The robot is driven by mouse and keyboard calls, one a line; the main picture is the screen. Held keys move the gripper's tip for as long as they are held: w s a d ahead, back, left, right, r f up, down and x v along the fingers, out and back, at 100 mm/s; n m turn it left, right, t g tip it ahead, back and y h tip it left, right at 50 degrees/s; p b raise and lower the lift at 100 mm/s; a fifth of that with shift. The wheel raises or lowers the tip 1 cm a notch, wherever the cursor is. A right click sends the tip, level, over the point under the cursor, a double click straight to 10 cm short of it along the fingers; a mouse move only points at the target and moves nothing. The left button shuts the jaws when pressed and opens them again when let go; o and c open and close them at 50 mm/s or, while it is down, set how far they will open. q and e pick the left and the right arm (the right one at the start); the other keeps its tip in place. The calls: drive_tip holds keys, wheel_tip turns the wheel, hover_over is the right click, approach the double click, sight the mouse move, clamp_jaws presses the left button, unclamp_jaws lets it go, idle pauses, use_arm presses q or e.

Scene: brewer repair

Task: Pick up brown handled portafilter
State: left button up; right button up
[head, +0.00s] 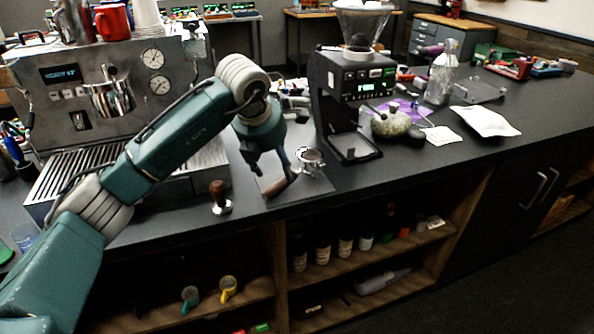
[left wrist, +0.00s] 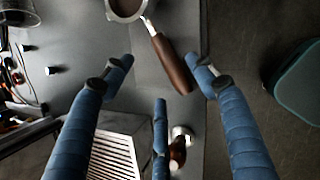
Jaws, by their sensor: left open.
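The brown handled portafilter (head: 309,161) lies on a flat mat near the counter's front edge, in front of the black grinder. Its brown handle (head: 281,187) points toward the front left. My left gripper (head: 268,166) is open and empty, pointing down over the handle. In the left wrist view, the brown handle (left wrist: 173,66) lies between the spread blue fingers of my left gripper (left wrist: 160,78), nearer the right finger. The metal basket (left wrist: 126,8) is cut by the top edge there. I cannot tell whether a finger touches the handle. My right gripper is not in view.
A tamper (head: 220,198) with a brown knob stands left of the portafilter, near the front edge. The espresso machine (head: 82,95) stands at the left, the black grinder (head: 350,105) behind right. A green rounded pot (head: 391,122) and a white packet (head: 485,121) lie farther right.

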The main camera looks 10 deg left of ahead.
sight(283, 178)
use_arm(q)
drive_tip(key=shift+x, duration=1)
drive_tip(key=p+x, duration=0.1)
drive_tip(key=x, duration=0.2)
drive_tip(key=shift+d+f+p, duration=0.2)
drive_tip(key=shift+d+p, duration=0.15)
drive_tip(key=shift+d, duration=0.05)
drive_tip(key=shift+w+f, duration=0.2)
drive_tip(key=shift+f, duration=0.15)
drive_tip(key=shift+w+f, duration=0.15)
drive_tip(key=c, duration=0.8)
clamp_jaws()
drive_tip(key=shift+r, duration=0.25)
wheel_tip(283, 178, up, 20)
drive_tip(key=b, duration=0.2)
drive_tip(key=shift+f, duration=0.2)
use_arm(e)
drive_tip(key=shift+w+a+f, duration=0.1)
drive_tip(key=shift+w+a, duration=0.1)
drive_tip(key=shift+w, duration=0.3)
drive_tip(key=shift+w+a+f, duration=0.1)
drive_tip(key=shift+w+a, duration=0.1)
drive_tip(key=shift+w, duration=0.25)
